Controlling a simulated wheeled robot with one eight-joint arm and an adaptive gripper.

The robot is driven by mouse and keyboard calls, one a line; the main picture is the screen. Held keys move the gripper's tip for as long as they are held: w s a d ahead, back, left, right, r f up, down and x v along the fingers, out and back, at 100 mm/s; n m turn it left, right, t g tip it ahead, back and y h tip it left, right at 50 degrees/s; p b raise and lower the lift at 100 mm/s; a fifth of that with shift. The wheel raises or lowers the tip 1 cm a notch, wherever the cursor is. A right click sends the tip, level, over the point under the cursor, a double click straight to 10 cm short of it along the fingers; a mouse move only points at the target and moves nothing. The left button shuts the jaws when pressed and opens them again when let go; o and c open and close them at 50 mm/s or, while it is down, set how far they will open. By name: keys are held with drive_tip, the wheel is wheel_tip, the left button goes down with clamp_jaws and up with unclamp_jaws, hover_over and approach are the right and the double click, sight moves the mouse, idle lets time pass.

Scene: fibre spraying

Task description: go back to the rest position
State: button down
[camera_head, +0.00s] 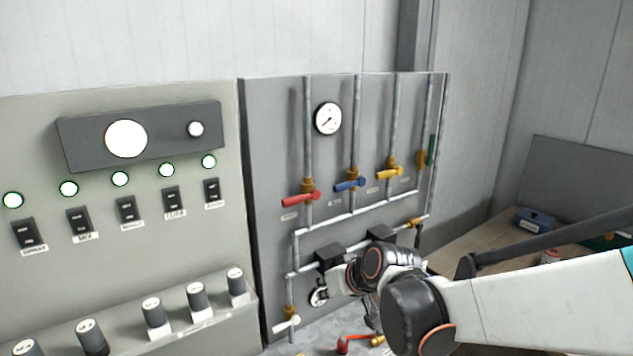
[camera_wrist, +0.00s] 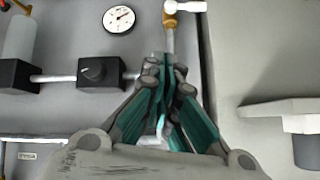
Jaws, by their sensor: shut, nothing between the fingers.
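My gripper (camera_wrist: 162,70) shows in the wrist view with its teal fingers drawn together and nothing between them. The fingers overlap a pipe in that view, and I cannot tell whether they touch it. In the head view my arm reaches in from the right edge to the lower part of the grey valve panel (camera_head: 270,150). My wrist links cover part of this panel, and the fingers cannot be made out there.
The panel carries red (camera_head: 301,198), blue (camera_head: 350,184) and yellow (camera_head: 389,173) valve handles and a gauge (camera_head: 328,118). A control cabinet (camera_head: 100,230) with switches and knobs stands left. A wooden bench (camera_head: 490,240) holding a blue box (camera_head: 536,220) is right.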

drive_tip(key=s+d+f+m+h+b, duration=0.2)
drive_tip(key=s+d+b, duration=0.2)
drive_tip(key=s+d, duration=0.5)
drive_tip(key=s+d+f+m+h+b, duration=0.2)
drive_tip(key=s+d, duration=0.7)
drive_tip(key=s, duration=0.5)
drive_tip(key=shift+s+f+h+b, duration=0.2)
drive_tip(key=shift+h+b, duration=0.4)
drive_tip(key=shift+b, duration=0.5)
